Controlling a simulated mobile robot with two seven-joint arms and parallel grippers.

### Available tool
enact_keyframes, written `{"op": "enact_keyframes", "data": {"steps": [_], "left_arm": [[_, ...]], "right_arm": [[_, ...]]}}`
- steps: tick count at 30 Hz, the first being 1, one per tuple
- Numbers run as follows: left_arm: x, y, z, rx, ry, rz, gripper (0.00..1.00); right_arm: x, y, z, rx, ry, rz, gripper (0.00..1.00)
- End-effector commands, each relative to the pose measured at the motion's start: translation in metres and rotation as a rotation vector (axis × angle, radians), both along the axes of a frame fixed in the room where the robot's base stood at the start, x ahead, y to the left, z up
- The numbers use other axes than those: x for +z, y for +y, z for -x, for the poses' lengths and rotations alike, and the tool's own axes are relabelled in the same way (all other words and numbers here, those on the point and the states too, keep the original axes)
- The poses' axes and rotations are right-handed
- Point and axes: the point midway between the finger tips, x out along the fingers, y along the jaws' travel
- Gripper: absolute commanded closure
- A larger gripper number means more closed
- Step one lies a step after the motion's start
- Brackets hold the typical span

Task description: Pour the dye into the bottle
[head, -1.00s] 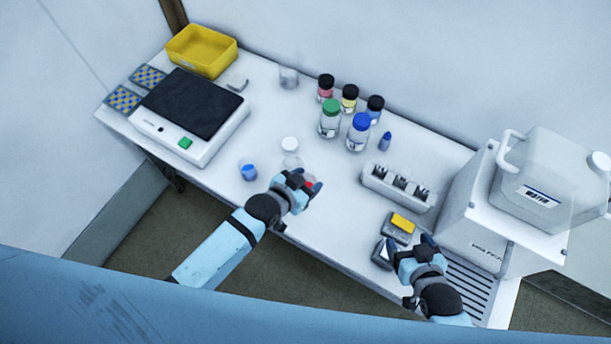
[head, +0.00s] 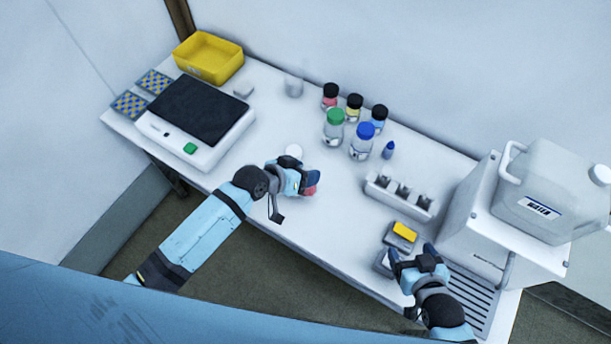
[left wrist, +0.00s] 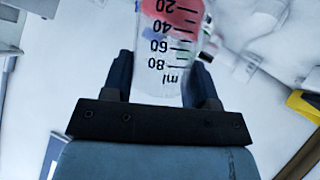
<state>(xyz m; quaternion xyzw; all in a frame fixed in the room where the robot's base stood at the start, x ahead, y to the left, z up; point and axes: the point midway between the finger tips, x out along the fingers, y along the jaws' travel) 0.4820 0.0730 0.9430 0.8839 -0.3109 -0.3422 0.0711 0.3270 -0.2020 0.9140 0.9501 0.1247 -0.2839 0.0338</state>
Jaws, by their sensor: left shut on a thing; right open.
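My left gripper (head: 309,183) is shut on a clear graduated beaker (left wrist: 163,60) with red dye (left wrist: 175,15) in it. In the left wrist view its printed marks read upside down, and the red lies around the 20 mark, far from my fingers. In the head view only a bit of red shows at my fingertips. A round white item (head: 293,151), perhaps a cap or bottle top, is just behind this gripper; what lies below it is hidden. My right gripper (head: 413,256) is open and empty at the front right. I cannot tell which bottle is meant.
Green-capped (head: 334,127) and blue-capped (head: 362,141) bottles stand at the back with several black-capped ones. A slotted rack (head: 390,205), small yellow-topped device (head: 404,232) and water jug (head: 560,185) are right.

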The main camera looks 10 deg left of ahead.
Motion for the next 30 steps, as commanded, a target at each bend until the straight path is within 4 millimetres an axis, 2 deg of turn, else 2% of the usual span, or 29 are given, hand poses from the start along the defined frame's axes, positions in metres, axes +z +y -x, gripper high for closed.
{"op": "enact_keyframes", "data": {"steps": [30], "left_arm": [[0.0029, 0.0073, -0.0093, 0.001, 0.086, 0.062, 0.71]], "right_arm": [[0.0062, 0.0003, 0.001, 0.0, 0.002, -0.001, 0.21]]}}
